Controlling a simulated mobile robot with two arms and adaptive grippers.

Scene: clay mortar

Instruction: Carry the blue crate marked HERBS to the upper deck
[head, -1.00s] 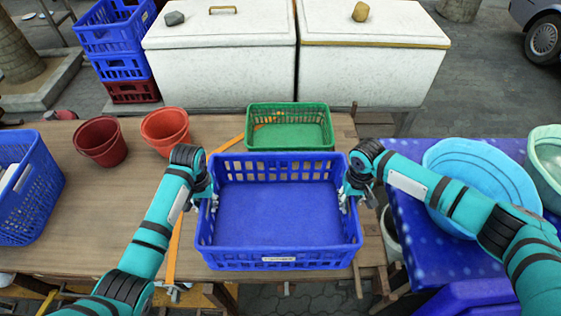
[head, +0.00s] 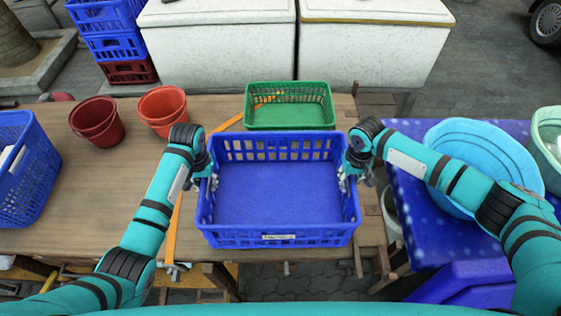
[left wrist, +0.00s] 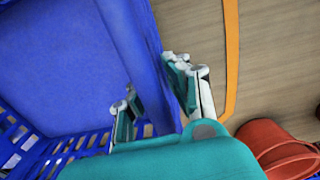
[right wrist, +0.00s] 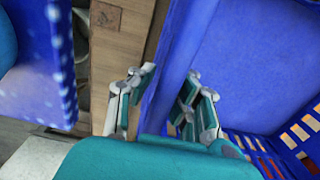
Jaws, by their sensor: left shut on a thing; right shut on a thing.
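The blue crate (head: 280,195) is empty and upright in the middle of the head view. A small pale label (head: 278,237) is on its near side, too small to read. My left gripper (head: 211,180) is shut on its left wall and my right gripper (head: 347,180) on its right wall. In the left wrist view the left fingers (left wrist: 160,92) straddle the crate's wall. In the right wrist view the right fingers (right wrist: 163,92) do the same. I cannot tell whether the crate touches the table. No upper deck can be made out.
A green crate (head: 289,118) is just behind the blue crate on the wooden table (head: 110,200). Red buckets (head: 97,122) and another blue crate (head: 25,170) stand left. A blue basin (head: 480,165) is on the right table. White chests (head: 215,45) and stacked crates (head: 115,45) stand behind.

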